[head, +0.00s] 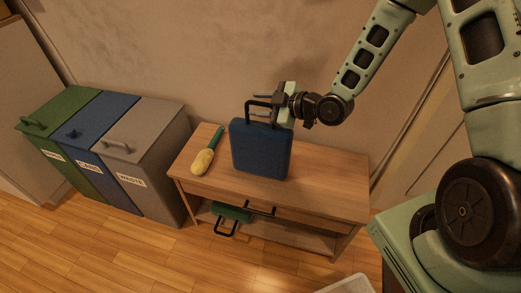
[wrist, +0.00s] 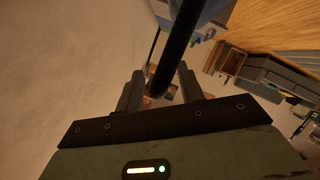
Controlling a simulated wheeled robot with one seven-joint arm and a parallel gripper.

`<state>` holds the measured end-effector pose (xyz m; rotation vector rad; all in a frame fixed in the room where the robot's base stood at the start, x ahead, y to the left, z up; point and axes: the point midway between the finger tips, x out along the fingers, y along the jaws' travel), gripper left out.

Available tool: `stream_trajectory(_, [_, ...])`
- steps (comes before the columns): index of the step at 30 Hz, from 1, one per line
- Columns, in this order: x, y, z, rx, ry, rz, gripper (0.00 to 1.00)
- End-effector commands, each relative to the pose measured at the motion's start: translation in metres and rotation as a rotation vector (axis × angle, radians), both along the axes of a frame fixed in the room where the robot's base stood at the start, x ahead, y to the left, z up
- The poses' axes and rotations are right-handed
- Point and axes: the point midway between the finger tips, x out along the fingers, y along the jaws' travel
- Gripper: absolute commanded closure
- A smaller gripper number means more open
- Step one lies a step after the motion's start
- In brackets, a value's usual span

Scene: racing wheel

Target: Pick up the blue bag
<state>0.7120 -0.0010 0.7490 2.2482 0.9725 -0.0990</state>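The blue bag (head: 261,150) stands upright on the wooden table (head: 325,185) in the head view, its black handle (head: 247,108) on top. My gripper (head: 275,101) is at the handle, reaching in from the right. In the wrist view, the black handle (wrist: 176,45) runs between the two fingers of my gripper (wrist: 160,82). The fingers are apart, with a gap visible beside the handle, so the gripper looks open around it. A blue-grey surface at the top of the wrist view is probably the bag.
A yellow and green duster (head: 205,160) lies left of the bag on the table. A green item with a black handle (head: 231,213) is on the shelf below. Green, blue and grey bins (head: 145,145) stand at the left. A wall is close behind the table.

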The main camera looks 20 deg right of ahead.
Motion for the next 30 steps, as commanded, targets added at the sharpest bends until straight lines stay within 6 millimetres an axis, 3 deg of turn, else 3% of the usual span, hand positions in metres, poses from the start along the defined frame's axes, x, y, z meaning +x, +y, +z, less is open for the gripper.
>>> stream_trajectory(1, [-0.0001, -0.0002, 0.0000, 0.000, 0.000, 0.000, 0.70])
stream_trajectory(4, [-0.0001, -0.0003, 0.0001, 0.000, 0.000, 0.000, 0.98])
stream_trajectory(5, [-0.0001, -0.0003, 0.0001, 0.000, 0.000, 0.000, 1.00])
stream_trajectory(30, [-0.0003, -0.0003, 0.0001, 0.000, 0.000, 0.000, 1.00])
